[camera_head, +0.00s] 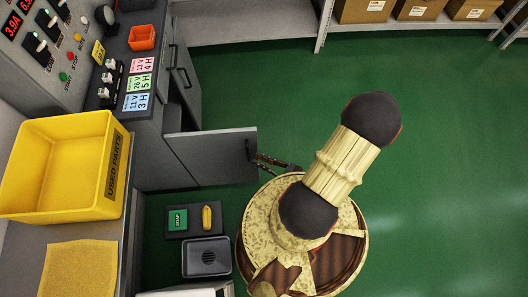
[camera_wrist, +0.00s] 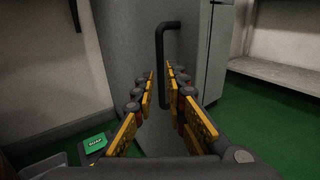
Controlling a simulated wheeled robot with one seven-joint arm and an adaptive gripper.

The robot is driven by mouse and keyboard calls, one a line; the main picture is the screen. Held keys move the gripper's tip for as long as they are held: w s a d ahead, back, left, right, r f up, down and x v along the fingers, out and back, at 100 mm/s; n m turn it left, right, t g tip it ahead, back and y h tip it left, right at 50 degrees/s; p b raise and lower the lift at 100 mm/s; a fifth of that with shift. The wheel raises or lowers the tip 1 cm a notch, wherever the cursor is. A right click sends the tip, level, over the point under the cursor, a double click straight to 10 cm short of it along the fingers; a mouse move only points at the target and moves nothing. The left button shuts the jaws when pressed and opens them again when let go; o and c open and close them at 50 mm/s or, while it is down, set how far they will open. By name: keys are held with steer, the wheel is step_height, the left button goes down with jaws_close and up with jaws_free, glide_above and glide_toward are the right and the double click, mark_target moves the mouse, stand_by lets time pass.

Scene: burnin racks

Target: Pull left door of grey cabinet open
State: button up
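The grey cabinet (camera_head: 150,45) stands at the upper left in the head view. Its left door (camera_head: 212,158) stands swung out, roughly square to the cabinet front. In the wrist view the door (camera_wrist: 125,50) fills the middle, with a vertical black handle (camera_wrist: 160,80). The handle (camera_head: 249,150) also shows near the door's free edge in the head view. My gripper (camera_head: 262,160) is at this edge. In the wrist view my gripper (camera_wrist: 161,73) is open, with a finger to each side of the handle. I cannot tell whether they touch it.
A yellow bin (camera_head: 55,165) stands on the bench at left. A dark mat (camera_head: 195,232) with a green soap box (camera_head: 178,219) and a dark tray (camera_head: 206,257) lie below the door. Shelves with cardboard boxes (camera_head: 418,9) stand at the back. The green floor at right is clear.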

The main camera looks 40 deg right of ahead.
steer(key=shift+v, duration=0.8)
steer(key=w+a+r+n+g+y, duration=0.2)
steer(key=w+r+n+g, duration=0.1)
steer(key=r+n+g, duration=0.8)
steer(key=w+a+r+n+g+y, duration=0.1)
steer(key=w+r+n+g+y, duration=0.3)
steer(key=r+n, duration=0.8)
steer(key=s+a+r+n+t+h, duration=0.1)
steer(key=s+a+r+n+h, duration=0.1)
steer(key=r, duration=0.7)
steer(key=s+a+r+n+t+h+p, duration=0.1)
steer(key=a+r+n+h, duration=0.3)
steer(key=r, duration=0.6)
steer(key=s+a+r+n+t+h, duration=0.1)
steer(key=s+a+r+n+h, duration=0.2)
steer(key=r, duration=0.6)
steer(key=s+h, duration=0.1)
steer(key=h, duration=0.1)
steer(key=shift+a+r+h, duration=0.3)
steer(key=shift+a, duration=0.05)
